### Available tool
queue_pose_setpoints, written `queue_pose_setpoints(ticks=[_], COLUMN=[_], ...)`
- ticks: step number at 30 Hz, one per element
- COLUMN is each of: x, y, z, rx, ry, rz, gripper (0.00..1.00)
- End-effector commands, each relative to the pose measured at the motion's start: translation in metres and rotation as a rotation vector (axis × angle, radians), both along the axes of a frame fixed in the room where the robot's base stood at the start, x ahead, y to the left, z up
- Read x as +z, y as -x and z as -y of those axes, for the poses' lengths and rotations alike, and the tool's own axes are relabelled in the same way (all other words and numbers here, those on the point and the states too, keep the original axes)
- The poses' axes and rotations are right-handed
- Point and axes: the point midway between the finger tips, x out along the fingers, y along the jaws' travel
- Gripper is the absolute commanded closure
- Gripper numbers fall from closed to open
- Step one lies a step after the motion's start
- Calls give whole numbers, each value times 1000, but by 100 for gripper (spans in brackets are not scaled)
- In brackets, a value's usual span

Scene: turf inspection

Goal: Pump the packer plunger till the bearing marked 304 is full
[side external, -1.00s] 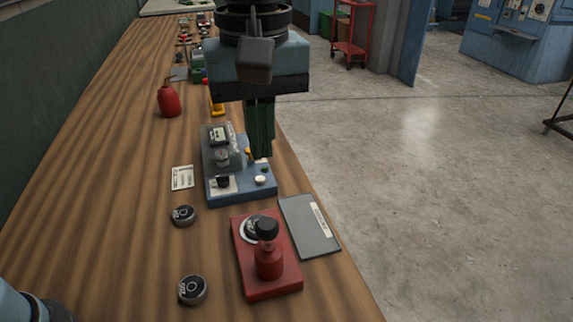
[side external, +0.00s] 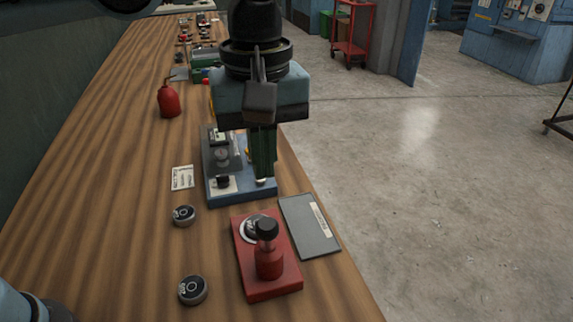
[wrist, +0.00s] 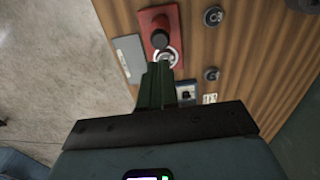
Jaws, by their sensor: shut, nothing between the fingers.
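The red packer (side external: 286,277) stands on the bench, with a red cylinder and a black plunger knob (side external: 266,229) raised above it on a short stem. Beside the plunger, a pale ring with a dark centre sits on the packer's base (side external: 249,236); it looks like a bearing, partly hidden by the knob. It also shows in the wrist view (wrist: 170,57), just past my fingertips. Two loose bearings (side external: 184,215) (side external: 193,290) lie left of the packer. Their markings are too small to read. My gripper (side external: 263,176) is shut and empty, above the blue device, apart from the plunger.
A blue device (side external: 226,197) with knobs stands behind the packer, partly hidden by my fingers. A grey plate (side external: 311,232) lies right of the packer. A paper card (side external: 182,178) and a red oil can (side external: 168,101) are farther back. The left bench strip is mostly clear.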

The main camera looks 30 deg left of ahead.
Motion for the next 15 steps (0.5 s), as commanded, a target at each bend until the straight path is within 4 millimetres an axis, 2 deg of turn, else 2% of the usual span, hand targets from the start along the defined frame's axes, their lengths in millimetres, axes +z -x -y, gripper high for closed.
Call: queue_pose_setpoints(ticks=[9, 15], x=[-51, -76], y=[0, 0], z=[0, 0], rx=[0, 0], ry=[0, 0], rz=[0, 0], gripper=[100, 100])
